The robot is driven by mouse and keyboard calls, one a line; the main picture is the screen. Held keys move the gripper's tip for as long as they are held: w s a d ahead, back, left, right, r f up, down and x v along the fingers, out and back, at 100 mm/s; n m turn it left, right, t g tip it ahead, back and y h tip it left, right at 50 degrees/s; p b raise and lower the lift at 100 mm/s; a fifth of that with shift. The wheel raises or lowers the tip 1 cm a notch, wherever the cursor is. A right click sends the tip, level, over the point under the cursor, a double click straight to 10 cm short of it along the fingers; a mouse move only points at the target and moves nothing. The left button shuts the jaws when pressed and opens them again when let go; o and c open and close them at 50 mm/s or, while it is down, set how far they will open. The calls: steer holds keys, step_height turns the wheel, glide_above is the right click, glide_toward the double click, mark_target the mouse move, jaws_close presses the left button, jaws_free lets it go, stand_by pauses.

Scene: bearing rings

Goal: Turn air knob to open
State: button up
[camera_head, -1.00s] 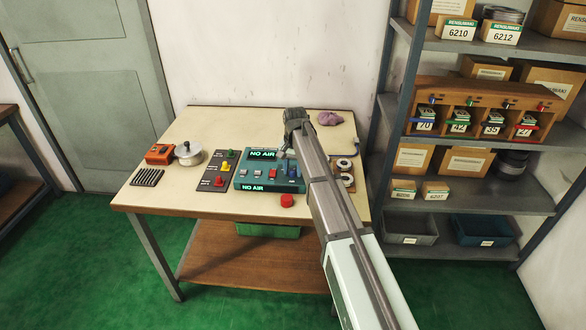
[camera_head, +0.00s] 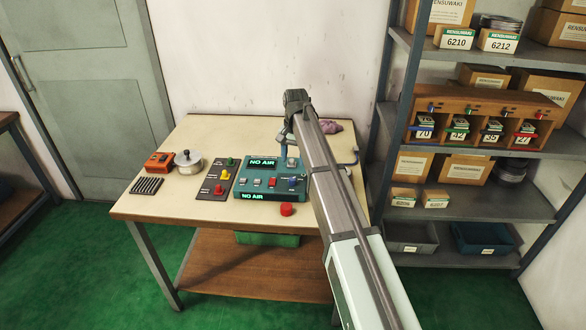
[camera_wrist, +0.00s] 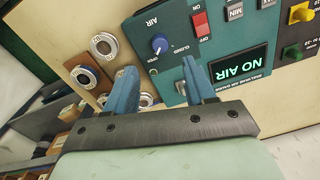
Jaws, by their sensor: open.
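The blue air knob (camera_wrist: 160,44) sits on the teal control panel (camera_wrist: 214,15), between printed OPEN and CLOSED labels, in the wrist view. I cannot tell for sure where its pointer stands. It also shows in the head view (camera_head: 292,183) near the right side of the panel (camera_head: 245,181). My gripper (camera_wrist: 160,66) is open and empty. Its two blue fingers are apart, with the knob showing beyond and between their tips, not gripped. In the head view my gripper (camera_head: 287,132) hangs above the panel's back edge, partly hidden. The display (camera_wrist: 239,70) reads NO AIR.
A red on/off switch (camera_wrist: 200,24) sits beside the knob. A dark plate with coloured buttons (camera_head: 211,190), a silver pot (camera_head: 188,161) and a red button (camera_head: 286,209) stand nearby on the table (camera_head: 180,209).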

steer(key=shift+d+r, duration=0.1)
steer(key=shift+r, duration=2.4)
